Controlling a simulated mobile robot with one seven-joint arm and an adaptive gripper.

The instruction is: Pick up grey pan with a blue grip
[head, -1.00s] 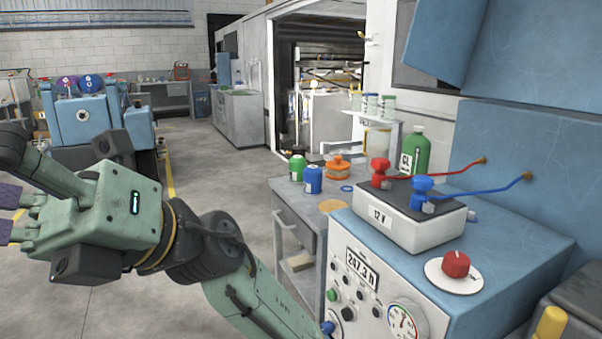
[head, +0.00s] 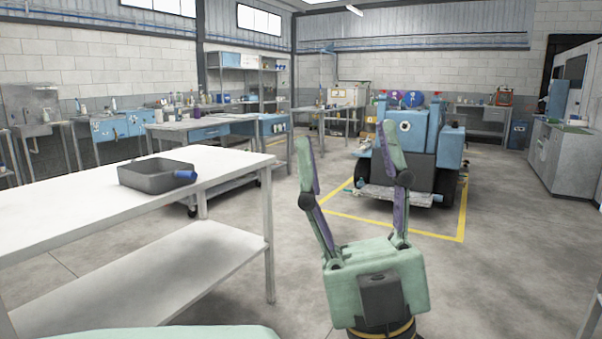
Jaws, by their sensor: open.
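The grey pan (head: 150,177) with a blue grip (head: 186,176) rests on the top of a white table at the left in the head view. The pan looks shallow and rectangular, and its grip points right, near the table's right end. My gripper (head: 345,145) is at the centre right with its two fingers pointing up in the picture and spread wide apart. It is empty. It is well to the right of the pan and the table, over open floor, and touches nothing.
The white table (head: 60,205) has a lower shelf (head: 150,285). A blue machine (head: 415,140) stands behind my gripper inside yellow floor lines. Workbenches (head: 200,128) line the back left. A grey cabinet (head: 560,155) stands at the right. The floor between is clear.

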